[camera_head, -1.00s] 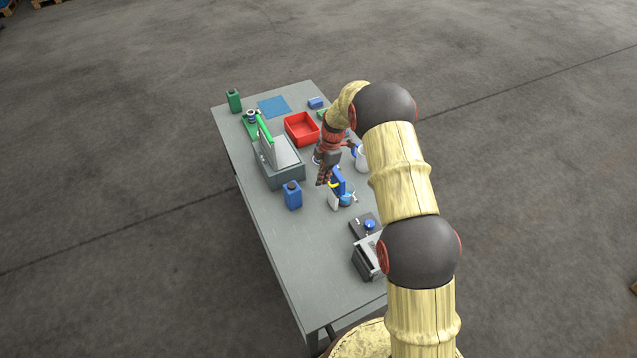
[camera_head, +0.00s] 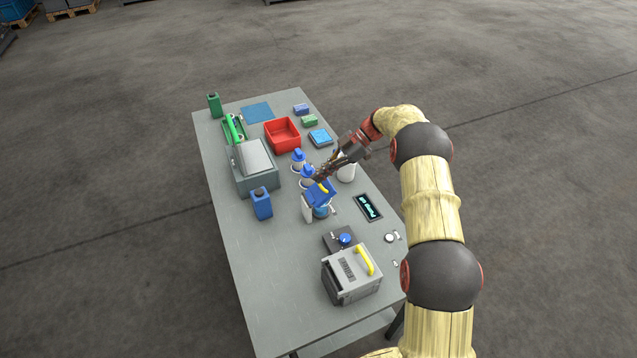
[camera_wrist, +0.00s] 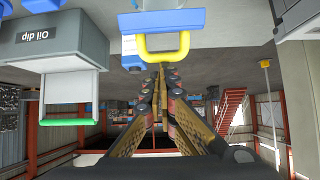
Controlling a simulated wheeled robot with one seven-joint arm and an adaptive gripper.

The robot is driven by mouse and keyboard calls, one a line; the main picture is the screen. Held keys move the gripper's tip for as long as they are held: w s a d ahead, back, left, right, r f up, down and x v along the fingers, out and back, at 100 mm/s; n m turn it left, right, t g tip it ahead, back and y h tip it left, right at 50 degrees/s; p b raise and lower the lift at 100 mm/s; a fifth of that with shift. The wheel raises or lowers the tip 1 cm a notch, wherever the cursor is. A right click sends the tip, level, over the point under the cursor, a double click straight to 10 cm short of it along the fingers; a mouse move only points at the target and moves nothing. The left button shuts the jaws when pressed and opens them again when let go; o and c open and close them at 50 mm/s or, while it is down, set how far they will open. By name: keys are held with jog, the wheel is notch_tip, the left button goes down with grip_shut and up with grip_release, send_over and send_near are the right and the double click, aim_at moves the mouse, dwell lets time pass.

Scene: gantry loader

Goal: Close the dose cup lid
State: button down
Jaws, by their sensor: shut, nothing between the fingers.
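The dose cup (camera_head: 322,212) is a blue cup near the middle of the table, with a pale plate beside its left side. Its blue lid (camera_head: 316,196) carries a yellow handle (camera_head: 323,188) and appears tilted over the cup, not clearly flat. My gripper (camera_head: 320,177) is shut and empty, just behind the lid. In the wrist view the shut fingertips (camera_wrist: 159,75) point at the yellow loop handle (camera_wrist: 162,52), under the blue lid (camera_wrist: 161,20). I cannot tell whether they touch it. The cup's rim is mostly hidden.
Blue-topped bottles (camera_head: 298,162) stand close behind the lid and a white container (camera_head: 347,173) to the right. The grey oil dip box (camera_head: 256,181) and blue canister (camera_head: 261,204) are left. A grey box with yellow handle (camera_head: 351,275) is in front. The left front table is clear.

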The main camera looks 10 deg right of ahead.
aim_at(327, 182)
jog(key=d+f+b, duration=0.2)
jog(key=d+b, duration=0.1)
jog(key=shift+w+f, duration=0.3)
jog(key=shift+w+d+f+b, duration=0.15)
jog(key=shift+d+f+b, duration=0.9)
jog(key=shift+b, duration=0.3)
jog(key=shift+a+f, duration=0.1)
